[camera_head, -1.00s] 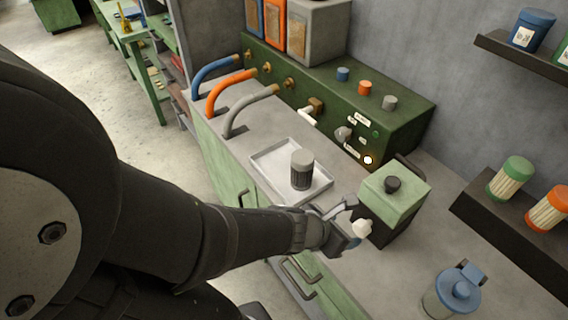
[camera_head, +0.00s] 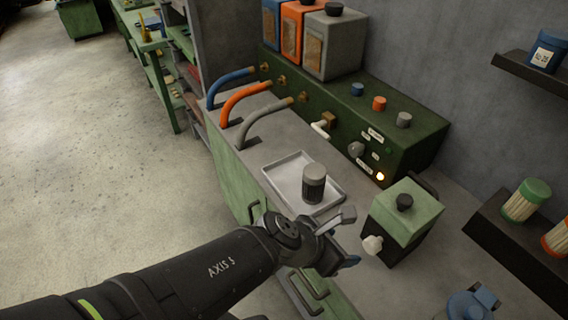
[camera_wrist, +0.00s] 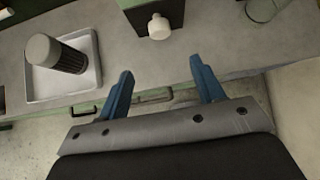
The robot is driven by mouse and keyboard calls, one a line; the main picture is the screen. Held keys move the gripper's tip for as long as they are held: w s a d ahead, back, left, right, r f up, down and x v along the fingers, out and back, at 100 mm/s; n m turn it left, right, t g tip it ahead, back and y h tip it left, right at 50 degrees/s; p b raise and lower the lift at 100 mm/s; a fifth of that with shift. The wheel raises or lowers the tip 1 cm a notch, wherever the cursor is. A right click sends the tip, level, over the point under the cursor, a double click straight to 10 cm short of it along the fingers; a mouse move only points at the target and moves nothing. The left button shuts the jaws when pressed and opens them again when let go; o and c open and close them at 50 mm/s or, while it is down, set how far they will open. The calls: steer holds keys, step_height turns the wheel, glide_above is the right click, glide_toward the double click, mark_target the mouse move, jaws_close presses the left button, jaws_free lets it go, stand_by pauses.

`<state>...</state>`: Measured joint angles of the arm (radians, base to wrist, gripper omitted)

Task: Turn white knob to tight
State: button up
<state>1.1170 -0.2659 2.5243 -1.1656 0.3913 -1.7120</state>
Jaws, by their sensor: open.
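The white knob (camera_head: 372,244) sticks out from the lower front of a black box with a pale green top (camera_head: 408,210). In the wrist view the knob (camera_wrist: 159,27) is ahead of my gripper (camera_wrist: 163,82), roughly midway between the fingers but beyond their tips. My gripper (camera_head: 350,238) is open and empty, its blue-padded fingers apart and not touching the knob. Its fingers are left of the knob in the head view. No mark showing how tight the knob stands can be read.
A white tray (camera_head: 276,178) with a grey-capped dark jar (camera_head: 314,184) stands left of the box. A blue-lidded container (camera_head: 470,306) stands to the right near the counter's front. A green control panel (camera_head: 345,118) runs along the wall behind. Drawer handles line the front.

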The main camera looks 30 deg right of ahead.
steer(key=shift+a+r, duration=0.1)
steer(key=shift+a, duration=0.05)
steer(key=w+a+f+m+t+y, duration=0.1)
steer(key=w+a+f+m+t, duration=0.25)
steer(key=w+m, duration=0.4)
steer(key=w+a+f+m+t+y, duration=0.15)
steer(key=w+f+m+t, duration=0.3)
steer(key=w, duration=0.65)
steer(key=m+g+h, duration=0.8)
steer(key=m+g, duration=0.4)
steer(key=m, duration=0.6)
glide_toward(367, 246)
steer(key=shift+x, duration=5.6)
